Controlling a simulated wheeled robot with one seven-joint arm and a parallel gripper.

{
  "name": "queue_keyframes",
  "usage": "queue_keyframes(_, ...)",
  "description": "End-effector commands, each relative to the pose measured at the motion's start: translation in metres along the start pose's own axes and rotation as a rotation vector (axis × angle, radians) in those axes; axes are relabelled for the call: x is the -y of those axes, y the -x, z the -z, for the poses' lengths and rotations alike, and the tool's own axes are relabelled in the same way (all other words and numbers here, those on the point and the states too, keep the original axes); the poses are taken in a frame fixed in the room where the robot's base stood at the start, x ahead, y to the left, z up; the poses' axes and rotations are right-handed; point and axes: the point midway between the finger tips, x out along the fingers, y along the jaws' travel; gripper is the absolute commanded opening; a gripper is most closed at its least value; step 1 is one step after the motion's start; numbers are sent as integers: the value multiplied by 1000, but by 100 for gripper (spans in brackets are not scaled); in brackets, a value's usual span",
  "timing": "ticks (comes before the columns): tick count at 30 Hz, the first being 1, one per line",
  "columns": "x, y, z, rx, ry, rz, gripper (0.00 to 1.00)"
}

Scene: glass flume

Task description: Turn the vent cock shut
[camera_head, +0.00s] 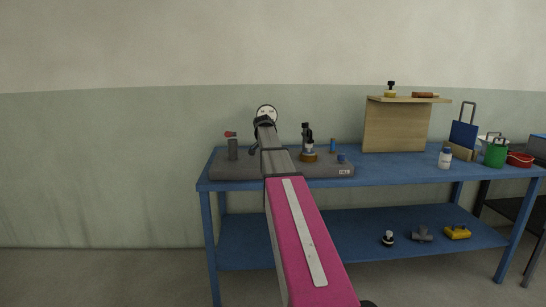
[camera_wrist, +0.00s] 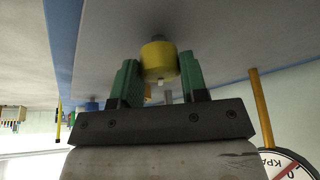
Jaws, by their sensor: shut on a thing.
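In the wrist view my gripper (camera_wrist: 160,70) has its two green fingers on either side of a yellow round knob (camera_wrist: 157,58) and is shut on it. The knob sits on a dark stem against a grey surface; it may be the vent cock, but no label shows. Whether it is turned open or shut I cannot tell. In the head view my pink arm reaches over the grey bench unit (camera_head: 230,172), and the arm hides the gripper and the knob. A round white gauge (camera_head: 266,111) shows above the arm's end; a gauge marked KPA (camera_wrist: 295,165) is at the wrist view's lower right.
The grey unit stands on a blue table (camera_head: 400,175). A red-topped fitting (camera_head: 231,136) is left of my arm; a dark fitting with a brass base (camera_head: 308,156) is right.

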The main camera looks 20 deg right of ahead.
Motion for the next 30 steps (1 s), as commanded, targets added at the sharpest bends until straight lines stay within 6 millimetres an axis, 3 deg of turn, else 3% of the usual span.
queue_keyframes(15, 4, -1, 1, 1, -405, -169, 17)
queue_keyframes(30, 4, -1, 0, 3, -566, -235, 17)
